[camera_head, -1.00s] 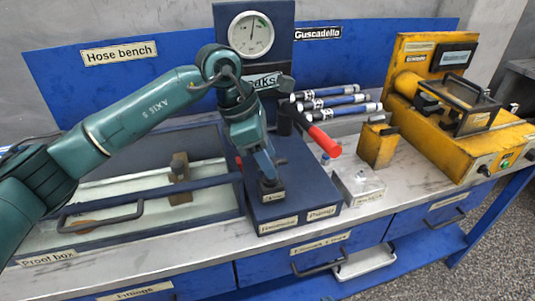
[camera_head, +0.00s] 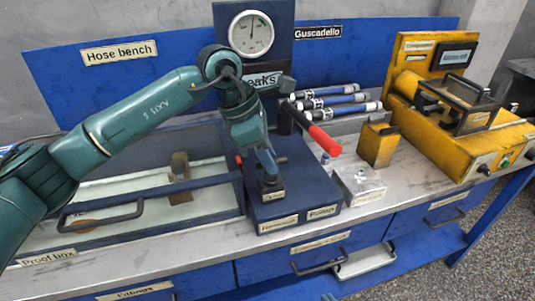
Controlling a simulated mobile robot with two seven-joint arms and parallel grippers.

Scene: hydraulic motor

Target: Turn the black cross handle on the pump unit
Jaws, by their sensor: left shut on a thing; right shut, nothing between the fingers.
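The pump unit (camera_head: 318,193) is a dark blue box with a gauge panel at its back and a red-gripped lever (camera_head: 324,139) slanting down to the right. My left gripper (camera_head: 268,176) points down at the left front of the unit's top, just above a small dark labelled block (camera_head: 273,195). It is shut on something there. The black cross handle cannot be made out apart from the gripper; the fingers cover that spot. My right gripper is out of view.
The proof box (camera_head: 150,222) with a bar handle lies left of the pump unit. A yellow machine (camera_head: 440,130) fills the bench's right end.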

